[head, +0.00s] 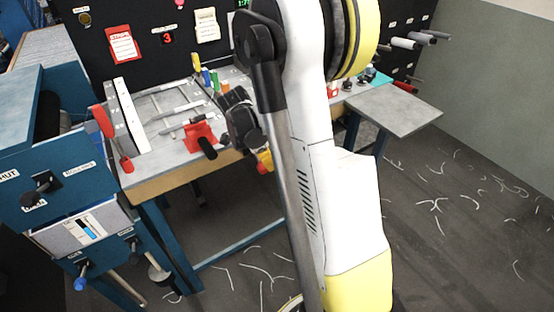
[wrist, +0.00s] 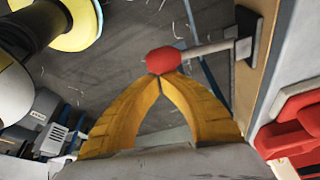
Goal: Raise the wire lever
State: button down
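A lever with a red ball knob (wrist: 164,60) on a pale rod (wrist: 205,48) shows in the wrist view; its dark bracket (wrist: 246,38) is on the table's front edge. No readable label shows whether this is the wire lever. My gripper (wrist: 159,76) has its two yellow fingers brought together at the tips, right at the knob. The tips seem to meet just short of the knob rather than around it; contact is unclear. In the head view my gripper (head: 265,158) is at the table's front edge, partly hidden by my arm.
The workbench (head: 165,180) carries a red clamp-like part (head: 200,135) with a black handle. A blue machine cabinet (head: 50,190) with knobs stands at left. A grey side table (head: 395,108) is at right. Wire scraps lie on the otherwise open floor (head: 450,230).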

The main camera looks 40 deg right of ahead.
aim_at(262, 169)
jog(key=shift+w+a+m, duration=0.15)
jog(key=shift+w+a, duration=0.05)
jog(key=shift+a, duration=0.65)
jog(key=shift+w+a+m, duration=0.15)
jog(key=shift+w+a, duration=0.05)
jog(key=shift+a, duration=0.6)
jog(key=shift+s+d+r, duration=0.1)
jog(key=shift+s+d, duration=0.1)
jog(key=shift+d, duration=0.2)
notch_tip(262, 169, up, 10)
jog(key=p, duration=0.4)
jog(key=shift+a, duration=0.2)
jog(key=shift+w, duration=0.1)
